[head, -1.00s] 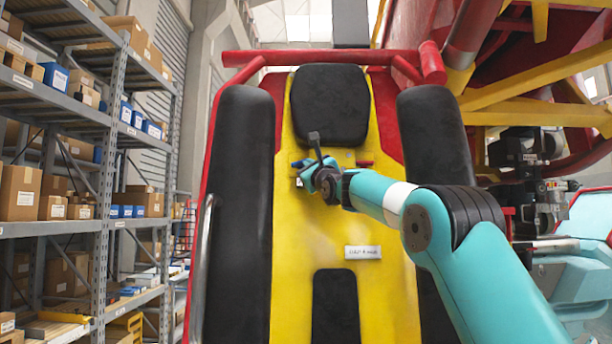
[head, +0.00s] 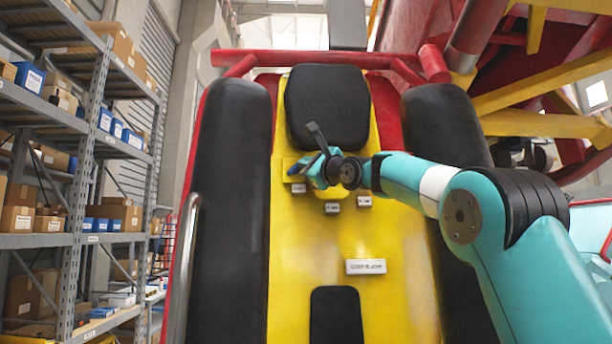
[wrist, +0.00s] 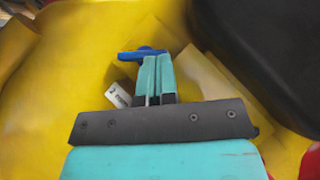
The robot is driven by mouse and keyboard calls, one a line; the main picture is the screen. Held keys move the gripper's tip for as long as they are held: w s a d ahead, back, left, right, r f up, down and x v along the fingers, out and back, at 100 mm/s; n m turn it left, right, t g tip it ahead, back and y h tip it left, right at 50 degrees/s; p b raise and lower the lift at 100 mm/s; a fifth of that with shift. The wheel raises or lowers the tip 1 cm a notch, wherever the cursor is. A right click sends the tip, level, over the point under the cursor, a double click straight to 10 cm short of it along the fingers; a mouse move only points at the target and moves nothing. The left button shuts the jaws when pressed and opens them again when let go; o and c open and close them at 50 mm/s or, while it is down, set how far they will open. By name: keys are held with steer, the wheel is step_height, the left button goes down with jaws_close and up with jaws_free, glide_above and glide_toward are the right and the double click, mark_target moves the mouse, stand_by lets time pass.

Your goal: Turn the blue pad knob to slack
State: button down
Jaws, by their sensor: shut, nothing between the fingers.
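The blue pad knob (wrist: 142,53) is a blue bar-shaped handle on the yellow seat panel, just beyond my fingertips in the wrist view. In the head view a bit of the knob (head: 292,171) shows left of my gripper (head: 309,170). My gripper also shows in the wrist view (wrist: 155,62), with its teal fingers together and nothing between them. The fingertips overlap the knob's lower edge in the picture; I cannot tell whether they touch it. A small white label (wrist: 118,95) sits left of the fingers, its text unreadable.
The yellow panel (head: 310,235) carries more white labels (head: 364,201) and a plate (head: 365,267). Black side pads (head: 228,200) flank it, with a black headrest (head: 328,105) above. Shelving (head: 75,240) stands at left; red and yellow beams (head: 545,123) at right.

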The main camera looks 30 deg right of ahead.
steer(key=shift+d+r+p, duration=0.25)
steer(key=shift+r+p, duration=0.2)
steer(key=shift+p, duration=0.05)
steer(key=shift+w+a+r, duration=0.1)
steer(key=shift+a, duration=0.05)
stand_by(1.6)
stand_by(0.5)
